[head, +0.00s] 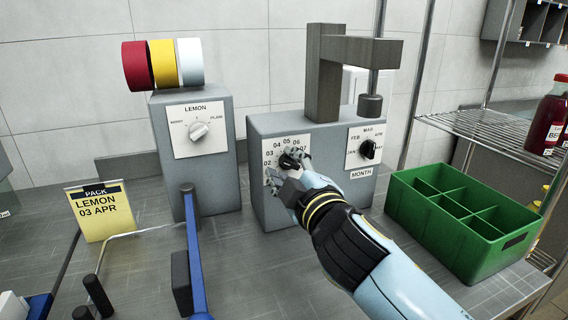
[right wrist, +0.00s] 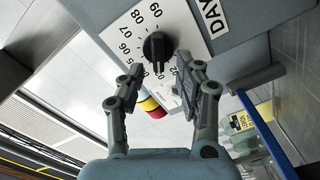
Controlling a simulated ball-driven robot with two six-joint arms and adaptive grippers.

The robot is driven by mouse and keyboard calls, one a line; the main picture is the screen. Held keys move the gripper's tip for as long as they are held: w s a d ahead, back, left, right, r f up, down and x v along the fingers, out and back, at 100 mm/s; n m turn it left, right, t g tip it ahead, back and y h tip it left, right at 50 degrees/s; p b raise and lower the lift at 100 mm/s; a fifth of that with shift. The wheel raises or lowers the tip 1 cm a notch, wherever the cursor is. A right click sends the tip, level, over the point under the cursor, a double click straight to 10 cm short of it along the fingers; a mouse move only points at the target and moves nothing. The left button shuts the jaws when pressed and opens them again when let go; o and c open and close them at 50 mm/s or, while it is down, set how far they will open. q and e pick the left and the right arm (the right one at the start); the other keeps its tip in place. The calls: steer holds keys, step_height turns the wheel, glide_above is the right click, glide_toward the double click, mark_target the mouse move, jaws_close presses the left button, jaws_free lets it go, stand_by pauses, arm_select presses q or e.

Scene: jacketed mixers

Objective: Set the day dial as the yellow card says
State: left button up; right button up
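The yellow card (head: 103,226) stands at the left in the head view and reads PACK, LEMON, 03 APR. The day dial (head: 290,160) is a black knob on a white numbered plate on the grey machine's front. In the right wrist view the day dial (right wrist: 157,47) shows close up, with the DAY label beside its plate; I cannot tell its setting. My right gripper (head: 290,174) is at the dial. In the wrist view its open fingers (right wrist: 158,66) lie either side of the knob's near side, with gaps visible. My left gripper is not in view.
The MONTH dial (head: 367,149) is right of the day dial. A grey box (head: 224,165) with a LEMON dial (head: 198,131) and coloured rolls stands left. A green divided crate (head: 419,208) is at the right. A blue bar (head: 195,260) rises in front.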

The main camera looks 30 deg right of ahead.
steer(key=v, duration=0.6)
stand_by(0.4)
